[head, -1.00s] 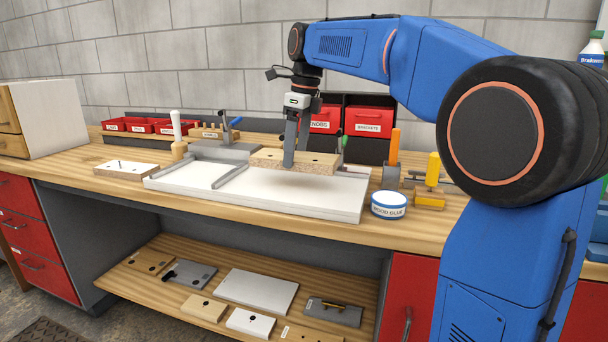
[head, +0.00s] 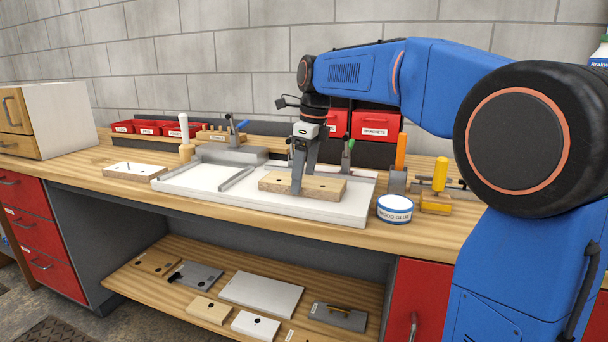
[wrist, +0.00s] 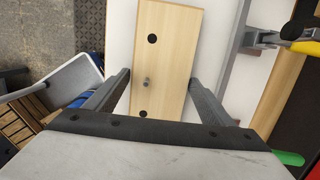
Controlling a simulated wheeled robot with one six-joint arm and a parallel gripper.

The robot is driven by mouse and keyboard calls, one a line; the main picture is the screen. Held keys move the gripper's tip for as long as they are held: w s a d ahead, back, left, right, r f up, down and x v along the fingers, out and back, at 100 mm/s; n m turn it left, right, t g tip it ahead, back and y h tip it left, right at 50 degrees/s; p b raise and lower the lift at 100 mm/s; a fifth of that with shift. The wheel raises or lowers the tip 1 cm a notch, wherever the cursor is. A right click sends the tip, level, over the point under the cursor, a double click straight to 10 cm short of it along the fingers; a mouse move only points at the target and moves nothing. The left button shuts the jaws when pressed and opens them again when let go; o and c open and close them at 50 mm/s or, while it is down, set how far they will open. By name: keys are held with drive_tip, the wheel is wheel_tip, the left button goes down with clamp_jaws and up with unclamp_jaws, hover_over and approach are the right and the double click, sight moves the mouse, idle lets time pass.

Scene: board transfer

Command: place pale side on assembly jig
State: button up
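The pale side (head: 325,187) is a light wood board with dark holes and a small peg in its top, seen close in the wrist view (wrist: 168,60). It lies flat over the right part of the white assembly jig (head: 210,208), at or very near its surface. My gripper (head: 298,188) points down with one finger on each side of the board. In the wrist view the fingers (wrist: 160,78) appear shut on its long edges.
A wood glue tub (head: 395,209) stands right of the jig, with a yellow clamp (head: 438,190) beyond. A pale drilled board (head: 135,171) lies at left. Red bins (head: 150,128) stand behind. Several panels lie on the lower shelf (head: 130,270).

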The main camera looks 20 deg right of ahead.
sight(311, 182)
drive_tip(key=shift+o, duration=0.9)
wheel_tip(311, 182, up, 12)
drive_tip(key=s+d, duration=0.1)
drive_tip(key=shift+d, duration=0.25)
drive_tip(key=shift+s, duration=0.1)
drive_tip(key=s+d+f+n+t, duration=0.2)
drive_tip(key=s+f+n, duration=1)
drive_tip(key=s+f, duration=0.3)
drive_tip(key=s+d+f+n+t+h, duration=0.1)
drive_tip(key=s+d+f+n, duration=0.2)
drive_tip(key=s+f+n, duration=1)
drive_tip(key=s+f, duration=0.3)
drive_tip(key=s, duration=0.1)
drive_tip(key=shift+d+f+t, duration=0.15)
drive_tip(key=shift+f+t, duration=0.1)
drive_tip(key=shift+t, duration=0.15)
